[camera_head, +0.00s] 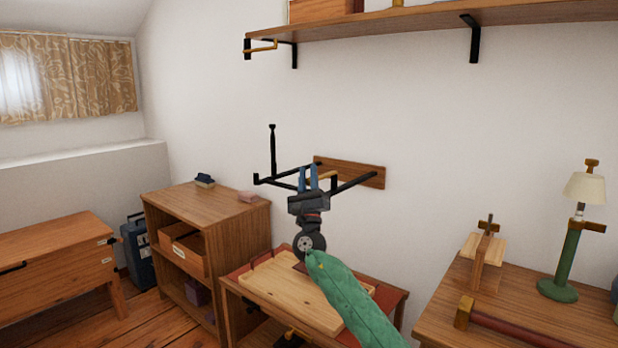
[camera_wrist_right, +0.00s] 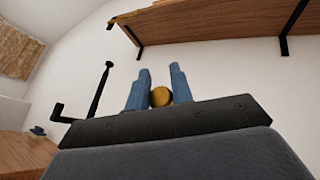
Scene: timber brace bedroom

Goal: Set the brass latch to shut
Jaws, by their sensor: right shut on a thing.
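My right gripper (camera_head: 308,172) is raised in front of the white wall, fingers pointing up. Its blue fingers are shut on a brass piece (camera_head: 325,177), which I take to be the brass latch. It lies in front of a wooden wall board (camera_head: 363,175) with black metal bars (camera_head: 285,178) around it. In the right wrist view, the brass piece shows as a round end (camera_wrist_right: 160,96) between the two fingers (camera_wrist_right: 158,80). The fingers hide part of it, so I cannot tell its full setting. My left gripper is not in view.
A shelf (camera_head: 400,24) on black brackets hangs above, with another brass bar (camera_head: 262,47) at its left end. Below are a small table with a light board (camera_head: 270,288), a bookcase (camera_head: 205,205) and a desk (camera_head: 540,315) with a lamp (camera_head: 585,188).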

